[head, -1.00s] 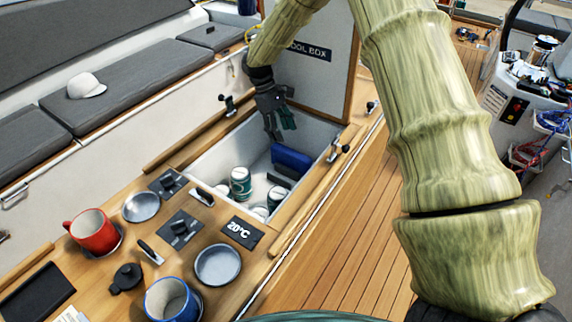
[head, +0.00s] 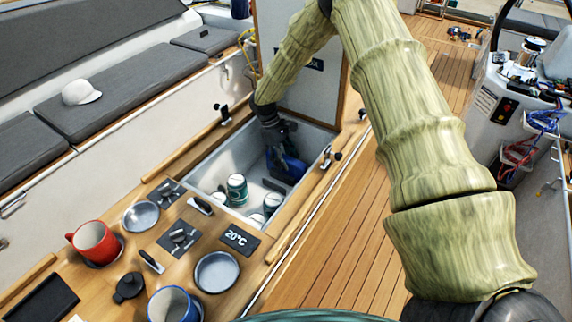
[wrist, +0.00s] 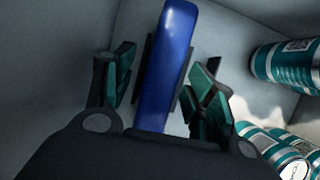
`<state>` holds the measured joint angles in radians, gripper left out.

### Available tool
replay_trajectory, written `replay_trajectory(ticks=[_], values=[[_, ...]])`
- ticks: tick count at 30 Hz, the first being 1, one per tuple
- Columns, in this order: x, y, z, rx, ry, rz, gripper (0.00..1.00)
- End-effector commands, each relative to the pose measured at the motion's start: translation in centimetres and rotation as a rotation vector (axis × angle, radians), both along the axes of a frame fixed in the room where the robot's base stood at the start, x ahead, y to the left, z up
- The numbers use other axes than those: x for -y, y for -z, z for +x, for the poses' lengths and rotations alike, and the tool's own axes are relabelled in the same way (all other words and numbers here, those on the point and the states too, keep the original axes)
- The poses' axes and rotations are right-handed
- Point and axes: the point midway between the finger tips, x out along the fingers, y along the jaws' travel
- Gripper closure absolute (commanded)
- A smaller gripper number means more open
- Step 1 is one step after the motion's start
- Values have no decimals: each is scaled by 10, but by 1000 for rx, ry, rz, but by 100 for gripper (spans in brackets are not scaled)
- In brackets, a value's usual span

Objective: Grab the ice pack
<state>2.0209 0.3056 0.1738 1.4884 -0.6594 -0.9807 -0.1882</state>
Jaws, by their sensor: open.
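The blue ice pack (head: 290,168) stands in the far right part of the cool box, partly hidden by my gripper in the head view. In the wrist view the ice pack (wrist: 166,70) is upright between my two fingers. My gripper (wrist: 163,90) is open, with one finger on each side of it. A gap shows on the left side and a narrower one on the right. In the head view my gripper (head: 280,155) is down inside the box. A dark divider or holder edge sits along both sides of the pack.
Green-white cans (head: 237,189) stand in the cool box, and several cans (wrist: 285,68) are to the right in the wrist view. The box walls (wrist: 60,60) are close around my gripper. A red mug (head: 95,242), blue mug (head: 172,305) and bowls are on the wooden counter.

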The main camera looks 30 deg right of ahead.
Motion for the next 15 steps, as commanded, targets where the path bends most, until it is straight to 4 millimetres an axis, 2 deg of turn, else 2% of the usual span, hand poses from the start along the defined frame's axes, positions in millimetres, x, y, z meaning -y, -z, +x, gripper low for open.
replay_trajectory(ticks=[6, 15], values=[[1, 8, -3, 2, 0, 1, 45], [1, 8, -2, 2, 0, 1, 45]])
